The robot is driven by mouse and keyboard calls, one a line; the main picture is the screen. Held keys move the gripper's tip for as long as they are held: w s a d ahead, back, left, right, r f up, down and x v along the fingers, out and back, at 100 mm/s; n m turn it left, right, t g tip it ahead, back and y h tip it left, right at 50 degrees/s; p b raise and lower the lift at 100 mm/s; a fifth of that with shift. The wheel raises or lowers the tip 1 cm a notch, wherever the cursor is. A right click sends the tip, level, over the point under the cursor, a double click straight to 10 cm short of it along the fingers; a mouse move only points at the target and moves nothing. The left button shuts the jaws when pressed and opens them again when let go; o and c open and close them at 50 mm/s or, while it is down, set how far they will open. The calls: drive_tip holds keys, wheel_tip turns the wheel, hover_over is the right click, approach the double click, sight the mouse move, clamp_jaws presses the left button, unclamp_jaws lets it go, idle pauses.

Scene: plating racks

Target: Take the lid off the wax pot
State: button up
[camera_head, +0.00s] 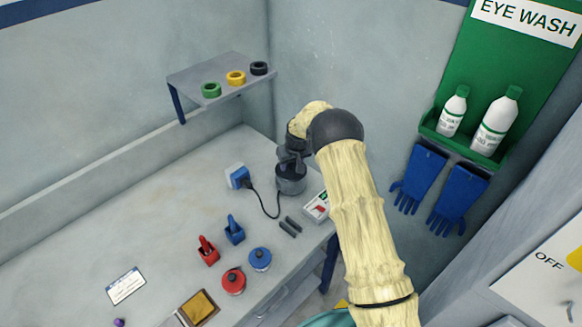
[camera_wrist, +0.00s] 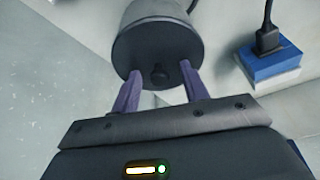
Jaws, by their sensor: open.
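The wax pot (camera_head: 291,182) is a dark grey round pot on the bench, near its right end by the wall. In the wrist view the pot's lid (camera_wrist: 155,45) fills the top centre, with a small dark knob (camera_wrist: 159,75) on it. My gripper (camera_wrist: 160,68) is open, its two purple fingers on either side of the knob with gaps showing. Whether the fingertips touch the lid, I cannot tell. In the head view my gripper (camera_head: 291,158) is over the pot and partly hidden by my arm.
A blue box (camera_head: 238,176) with a black plug and cable stands left of the pot. A small white-and-red box (camera_head: 316,206) and dark rods (camera_head: 290,226) lie in front. Red and blue holders and round tins stand nearer. A shelf (camera_head: 220,78) holds tape rolls.

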sight(292, 164)
drive_tip(key=shift+c, duration=0.5)
clamp_jaws()
drive_tip(key=shift+r, duration=0.1)
wheel_tip(292, 164, up, 10)
drive_tip(key=b, duration=0.3)
idle(0.5)
